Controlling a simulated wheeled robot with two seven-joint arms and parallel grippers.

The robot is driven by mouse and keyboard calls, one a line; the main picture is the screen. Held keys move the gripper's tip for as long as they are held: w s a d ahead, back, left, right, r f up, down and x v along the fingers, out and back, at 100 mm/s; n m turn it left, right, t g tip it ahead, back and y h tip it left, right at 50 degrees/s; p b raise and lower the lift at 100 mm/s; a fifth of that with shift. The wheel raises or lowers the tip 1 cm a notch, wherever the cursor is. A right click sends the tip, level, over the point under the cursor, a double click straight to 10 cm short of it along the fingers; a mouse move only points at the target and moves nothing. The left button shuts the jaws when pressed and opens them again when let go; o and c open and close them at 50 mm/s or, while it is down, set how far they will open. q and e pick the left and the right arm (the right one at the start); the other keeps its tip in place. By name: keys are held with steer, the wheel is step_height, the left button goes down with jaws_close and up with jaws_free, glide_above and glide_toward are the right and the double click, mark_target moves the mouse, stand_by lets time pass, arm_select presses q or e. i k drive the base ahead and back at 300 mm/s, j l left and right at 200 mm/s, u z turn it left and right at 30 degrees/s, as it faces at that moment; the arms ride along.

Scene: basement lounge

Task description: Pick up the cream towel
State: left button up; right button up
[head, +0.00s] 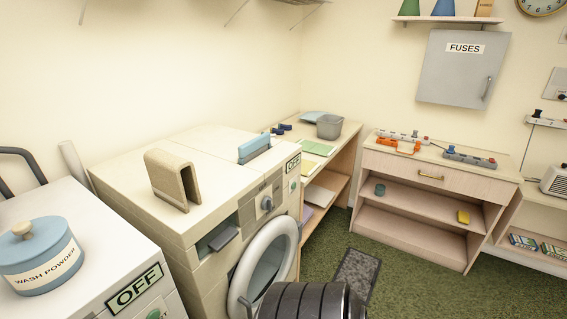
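The cream towel (173,179) is folded over into an upside-down U shape and stands on the flat top of the middle washing machine (210,155). It is beige-cream, with its open end down and a gap between its two sides. Nothing touches it from above. A blue folded cloth-like item (254,149) stands farther back on the same top. Neither of my grippers shows in the head view.
A blue wash powder tub (42,262) stands on the white machine at left. The front machine's round door (268,268) is swung open. A dark ribbed round object (312,303) is at the bottom. A shelf unit (430,185) and a grey fuse box (464,70) are at right.

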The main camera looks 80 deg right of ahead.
mark_target(172, 178)
steer(key=z, duration=1.6)
